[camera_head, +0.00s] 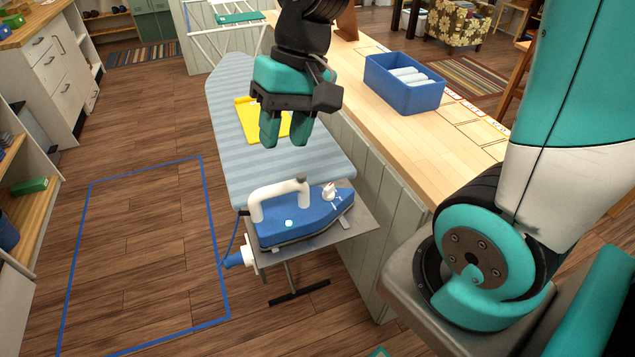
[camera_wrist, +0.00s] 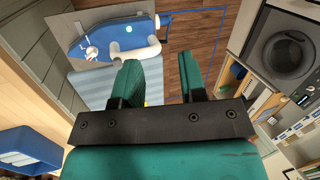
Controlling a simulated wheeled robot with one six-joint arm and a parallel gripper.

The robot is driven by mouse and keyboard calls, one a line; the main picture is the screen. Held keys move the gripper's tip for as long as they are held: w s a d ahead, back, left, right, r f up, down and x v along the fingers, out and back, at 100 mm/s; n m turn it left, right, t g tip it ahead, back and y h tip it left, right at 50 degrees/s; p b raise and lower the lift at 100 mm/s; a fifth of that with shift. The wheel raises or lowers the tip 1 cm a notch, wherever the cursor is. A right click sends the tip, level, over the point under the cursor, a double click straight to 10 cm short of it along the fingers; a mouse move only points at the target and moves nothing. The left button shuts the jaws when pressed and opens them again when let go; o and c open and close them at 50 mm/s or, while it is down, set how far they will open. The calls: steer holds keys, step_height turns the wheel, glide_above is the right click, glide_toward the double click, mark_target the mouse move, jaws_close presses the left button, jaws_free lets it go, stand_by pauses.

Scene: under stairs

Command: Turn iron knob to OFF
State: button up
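The blue iron (camera_head: 300,220) with a white handle (camera_head: 279,191) rests on the grey metal plate (camera_head: 357,234) at the near end of the striped ironing board (camera_head: 228,88). A small white knob with a red mark (camera_head: 328,190) is on top of the iron toward its right, pointed end. In the wrist view the iron (camera_wrist: 88,38) is at upper left, with the knob (camera_wrist: 91,53) near its left end. The knob's setting is too small to read. My gripper (camera_head: 284,134) is open and empty, above the board and beyond the iron. Its fingers (camera_wrist: 161,82) are apart.
A yellow item (camera_head: 247,115) lies on the board below my gripper. A blue bin with white rolls (camera_head: 402,96) stands on the wooden counter (camera_head: 432,140) to the right. A blue outline (camera_head: 145,240) marks clear floor at left. A washer (camera_wrist: 288,50) shows in the wrist view.

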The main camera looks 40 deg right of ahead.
steer(key=w+d+f+m+p, duration=0.1)
steer(key=w+d+f+m, duration=0.15)
steer(key=d+m, duration=0.2)
steer(key=w+d+f+m, duration=0.1)
steer(key=w+d+m, duration=0.25)
steer(key=d, duration=0.25)
steer(key=m+p, duration=0.1)
steer(key=m, duration=0.5)
glide_toward(329, 186)
steer(key=shift+g+y, duration=0.3)
steer(key=p+x, duration=0.2)
steer(key=x, duration=0.2)
steer(key=p+x, duration=0.2)
steer(key=x, duration=0.3)
steer(key=shift+w+d+f, duration=0.15)
steer(key=shift+w+f, duration=0.05)
steer(key=shift+f, duration=0.1)
jaws_close()
